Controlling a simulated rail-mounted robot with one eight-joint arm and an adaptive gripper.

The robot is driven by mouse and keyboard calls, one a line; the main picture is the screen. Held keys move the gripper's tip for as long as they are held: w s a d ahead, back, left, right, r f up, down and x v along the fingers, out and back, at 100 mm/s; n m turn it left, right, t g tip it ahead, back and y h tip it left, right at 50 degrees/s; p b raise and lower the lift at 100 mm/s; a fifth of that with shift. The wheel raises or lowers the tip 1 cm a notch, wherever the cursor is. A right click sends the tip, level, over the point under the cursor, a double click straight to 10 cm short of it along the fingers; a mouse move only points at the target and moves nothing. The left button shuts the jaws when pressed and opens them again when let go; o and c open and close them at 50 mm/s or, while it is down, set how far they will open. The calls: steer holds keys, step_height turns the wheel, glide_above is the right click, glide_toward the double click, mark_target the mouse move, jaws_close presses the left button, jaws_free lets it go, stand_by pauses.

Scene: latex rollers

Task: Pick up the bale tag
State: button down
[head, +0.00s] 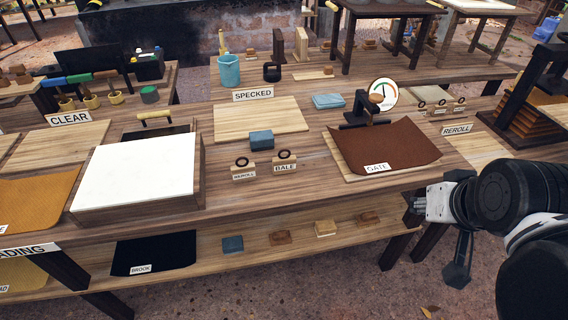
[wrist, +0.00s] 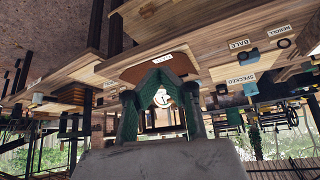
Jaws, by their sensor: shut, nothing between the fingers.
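The bale tag (head: 285,168) is a small wooden block with a white BALE label and a black ring on top. It stands on the table left of the brown sheet, and it also shows upside down in the wrist view (wrist: 240,44). A similar reroll tag (head: 243,171) stands just left of it. My gripper (head: 418,205) is off the table's right front side in the head view, well apart from the tag. In the wrist view its dark green fingers (wrist: 161,72) come together, shut and empty.
A brown sheet (head: 385,145) labelled GATE, with a dial gauge (head: 383,93) behind it, lies between my gripper and the tag. A blue block (head: 261,140) sits just behind the tags. A box with a white top (head: 138,170) stands to the left.

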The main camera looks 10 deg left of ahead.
stand_by(0.3)
steer(key=c, duration=1.5)
jaws_free()
